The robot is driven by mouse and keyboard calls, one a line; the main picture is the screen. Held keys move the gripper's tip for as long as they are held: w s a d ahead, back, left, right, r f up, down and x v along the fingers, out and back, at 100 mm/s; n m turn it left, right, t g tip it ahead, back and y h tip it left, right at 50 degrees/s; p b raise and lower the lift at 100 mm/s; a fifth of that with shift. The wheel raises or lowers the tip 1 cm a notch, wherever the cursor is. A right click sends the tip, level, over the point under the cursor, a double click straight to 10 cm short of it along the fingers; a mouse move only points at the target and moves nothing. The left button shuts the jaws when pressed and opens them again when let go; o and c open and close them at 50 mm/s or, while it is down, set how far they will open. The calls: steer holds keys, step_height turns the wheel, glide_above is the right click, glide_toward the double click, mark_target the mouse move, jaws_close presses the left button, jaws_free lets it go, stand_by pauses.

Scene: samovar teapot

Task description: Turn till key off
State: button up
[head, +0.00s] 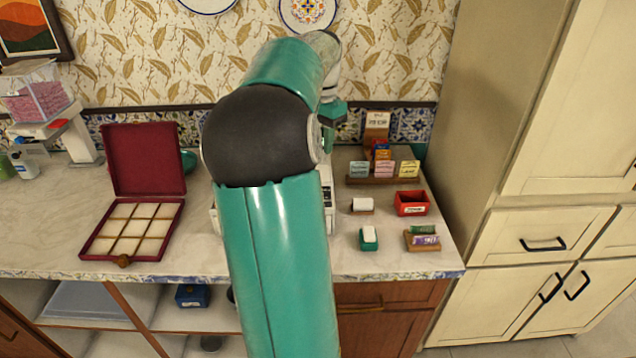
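The till (327,197) is a whitish machine on the counter, almost wholly hidden behind my teal arm; only a strip of its right side and a bit of its left edge show. Its key cannot be seen. My arm rises over the till and bends away toward the back wall. The end of the arm, near the teal part (333,112) above the till, is mostly hidden behind my own links. The fingers of my gripper do not show, so I cannot see whether they touch anything.
On the counter (60,225), left of my arm, stands an open red box (142,170) with compartments, and a scale (80,140) holding a pink-filled container. To the right are a card rack (384,180), a red tray (411,203) and small holders. A tall cream cabinet (505,100) bounds the right.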

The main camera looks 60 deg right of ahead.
step_height(320, 180, down, 14)
steer(key=shift+w+r, duration=0.1)
steer(key=shift+r, duration=0.1)
steer(key=shift+c, duration=0.3)
jaws_close()
